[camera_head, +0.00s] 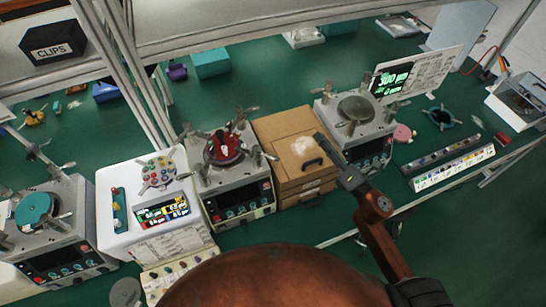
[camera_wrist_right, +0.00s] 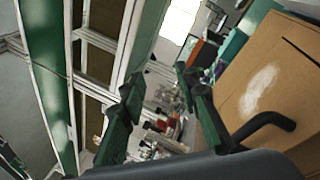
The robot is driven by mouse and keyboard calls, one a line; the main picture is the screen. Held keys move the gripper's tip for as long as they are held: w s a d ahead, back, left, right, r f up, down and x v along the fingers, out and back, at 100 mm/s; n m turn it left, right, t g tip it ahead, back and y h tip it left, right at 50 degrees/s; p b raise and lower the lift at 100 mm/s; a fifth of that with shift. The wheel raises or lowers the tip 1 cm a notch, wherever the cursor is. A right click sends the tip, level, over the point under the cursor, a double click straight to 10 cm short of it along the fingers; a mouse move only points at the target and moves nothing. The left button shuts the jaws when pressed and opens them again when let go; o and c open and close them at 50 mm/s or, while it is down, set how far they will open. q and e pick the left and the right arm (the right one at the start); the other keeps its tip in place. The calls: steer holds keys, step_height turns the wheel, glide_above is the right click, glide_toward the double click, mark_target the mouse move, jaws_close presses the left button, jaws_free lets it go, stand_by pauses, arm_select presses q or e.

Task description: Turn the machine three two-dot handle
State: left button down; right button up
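Three lapping machines stand in a row. The left one (camera_head: 62,222) carries a teal disc, the middle one (camera_head: 238,190) a red part, and the right one (camera_head: 368,142) a bare grey plate. Small handles stick out around their tops; dot marks on them are too small to read. I cannot tell a two-dot handle from the others. My right gripper (camera_head: 325,146) is in front of the right machine's left side, above the cardboard box's right part. In the right wrist view its two fingers (camera_wrist_right: 160,104) are apart, with nothing between them. My left gripper is not in view.
A cardboard box (camera_head: 283,131) with a black handle stands between the middle and right machines and fills the right of the wrist view (camera_wrist_right: 275,65). A white unit (camera_head: 115,210) with coloured knobs stands left of the middle machine. A labelled strip (camera_head: 455,166) lies at right. Metal posts cross the left.

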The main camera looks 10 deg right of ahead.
mark_target(273, 156)
steer(key=s+a+f+n+g+y, duration=0.4)
steer(key=a+n+g+y, duration=0.45)
steer(key=n, duration=0.55)
steer(key=shift+h, duration=0.85)
steer(key=x, duration=0.2)
steer(key=p+x, duration=0.1)
steer(key=x, duration=0.2)
steer(key=s+p+x, duration=0.1)
steer(key=x, duration=0.1)
steer(key=shift+w+a, duration=0.25)
steer(key=shift+a, duration=0.35)
steer(key=shift+w+a+f, duration=0.15)
steer(key=shift+w+a, duration=0.05)
steer(key=shift+a, duration=0.15)
jaws_close()
